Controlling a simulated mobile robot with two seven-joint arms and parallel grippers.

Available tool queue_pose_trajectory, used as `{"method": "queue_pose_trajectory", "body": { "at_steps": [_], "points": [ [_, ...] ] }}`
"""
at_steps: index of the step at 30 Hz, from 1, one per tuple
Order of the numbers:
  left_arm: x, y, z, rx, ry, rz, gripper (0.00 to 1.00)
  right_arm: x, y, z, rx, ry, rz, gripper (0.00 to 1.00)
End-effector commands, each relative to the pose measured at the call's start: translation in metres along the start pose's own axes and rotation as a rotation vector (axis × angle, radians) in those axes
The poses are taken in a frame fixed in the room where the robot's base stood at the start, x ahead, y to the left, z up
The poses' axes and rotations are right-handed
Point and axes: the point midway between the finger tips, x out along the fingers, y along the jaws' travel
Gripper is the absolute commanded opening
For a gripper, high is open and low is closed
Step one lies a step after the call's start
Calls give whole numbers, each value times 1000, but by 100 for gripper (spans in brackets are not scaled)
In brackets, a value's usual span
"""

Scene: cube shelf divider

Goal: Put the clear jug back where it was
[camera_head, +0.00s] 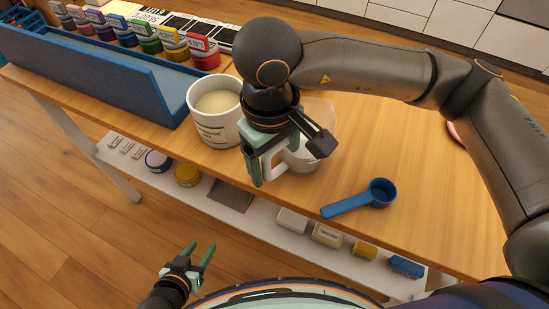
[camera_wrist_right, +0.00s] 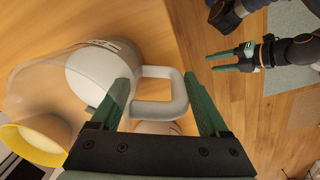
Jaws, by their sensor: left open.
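The clear jug (camera_head: 303,160) stands on the wooden table, see-through above with a white lower part. My right arm partly hides it in the head view. In the right wrist view the jug (camera_wrist_right: 95,75) is at the left, its white loop handle (camera_wrist_right: 178,95) pointing between my fingers. My right gripper (camera_head: 270,172) is at the handle. Its two green fingers (camera_wrist_right: 158,85) stand apart on either side of the handle; whether either touches it is unclear. My left gripper (camera_head: 201,253) is open and empty, low in front of the table; it also shows in the right wrist view (camera_wrist_right: 222,60).
A white labelled pot (camera_head: 222,130) with cream contents stands close left of the jug. A blue scoop (camera_head: 350,203) lies to the right. A lower shelf (camera_head: 205,165) holds small boxes.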

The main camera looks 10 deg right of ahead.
Motion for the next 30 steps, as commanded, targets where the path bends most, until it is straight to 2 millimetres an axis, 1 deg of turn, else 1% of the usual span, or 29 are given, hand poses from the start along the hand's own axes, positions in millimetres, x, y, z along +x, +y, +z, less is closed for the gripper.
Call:
{"method": "queue_pose_trajectory", "body": {
  "at_steps": [1,5,13,17,20,27,30],
  "points": [
    [0,0,-1,0,1,1,50,0,0,0,0,0,0,85],
    [-1,0,-2,0,4,1,50,0,0,0,0,0,0,100],
    [-2,0,-5,0,11,0,50,-2,0,0,0,-1,0,100],
    [-6,-1,-11,0,20,-3,50,-9,0,0,0,1,0,100],
    [-5,-3,-11,0,25,-8,50,-26,0,-1,-1,5,0,100],
    [-6,-6,-10,-1,20,-14,50,-81,0,-1,0,5,1,100],
    [-6,-6,-11,-1,19,-16,50,-100,0,-1,0,3,0,100]
  ]
}}
